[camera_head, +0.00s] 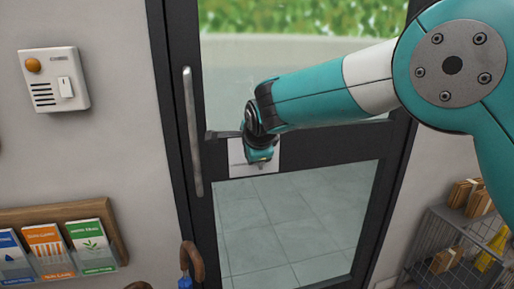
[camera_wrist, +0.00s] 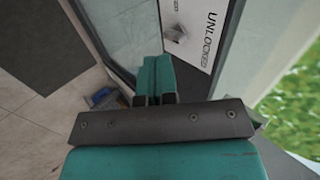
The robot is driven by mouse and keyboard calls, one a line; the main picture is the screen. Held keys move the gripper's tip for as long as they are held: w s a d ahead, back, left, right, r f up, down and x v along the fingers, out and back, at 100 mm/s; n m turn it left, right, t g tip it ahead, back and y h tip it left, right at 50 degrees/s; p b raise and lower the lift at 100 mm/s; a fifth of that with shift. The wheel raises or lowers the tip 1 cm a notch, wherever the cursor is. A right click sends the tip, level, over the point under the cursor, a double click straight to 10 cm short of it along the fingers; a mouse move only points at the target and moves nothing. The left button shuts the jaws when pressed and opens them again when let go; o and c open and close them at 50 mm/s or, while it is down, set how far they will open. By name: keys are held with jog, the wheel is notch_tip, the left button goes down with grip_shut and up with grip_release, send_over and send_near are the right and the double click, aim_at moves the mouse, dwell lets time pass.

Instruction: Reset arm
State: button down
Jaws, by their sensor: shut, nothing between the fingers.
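My arm reaches in from the right of the head view, teal with a white band. My gripper (camera_head: 262,156) is in front of the door's middle rail, and the arm hides part of the door. In the wrist view the two teal fingers of my gripper (camera_wrist: 155,76) lie together, with nothing seen between them. A dark-framed glass door (camera_head: 178,150) has a long vertical metal handle (camera_head: 192,130) to the left of my gripper. A white sign (camera_head: 240,171) on the rail is partly behind the gripper. The sign (camera_wrist: 205,45) reads "UNLOCKED" in the wrist view.
A wall box (camera_head: 66,88) with an orange light and a switch is at the upper left. A wooden leaflet rack (camera_head: 115,228) is below it. A brown curved umbrella-like handle (camera_head: 194,262) stands before the door. A wire basket (camera_head: 428,240) with boxes is at the lower right.

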jog(key=s+d+r+n+g, duration=0.35)
jog(key=s+d+n, duration=0.65)
jog(key=s+d, duration=0.55)
jog(key=s+d+f+n+g, duration=0.1)
jog(key=s+n, duration=0.4)
jog(key=s, duration=0.6)
jog(key=s+d+f+n+g+y, duration=0.1)
jog(key=s+d+n+g, duration=0.3)
jog(key=s, duration=0.7)
jog(key=shift+s+f+n, duration=0.25)
jog(key=shift+s+n, duration=0.15)
jog(key=shift+n, duration=0.5)
jog(key=c, duration=1.8)
grip_release()
jog(key=shift+c, duration=0.2)
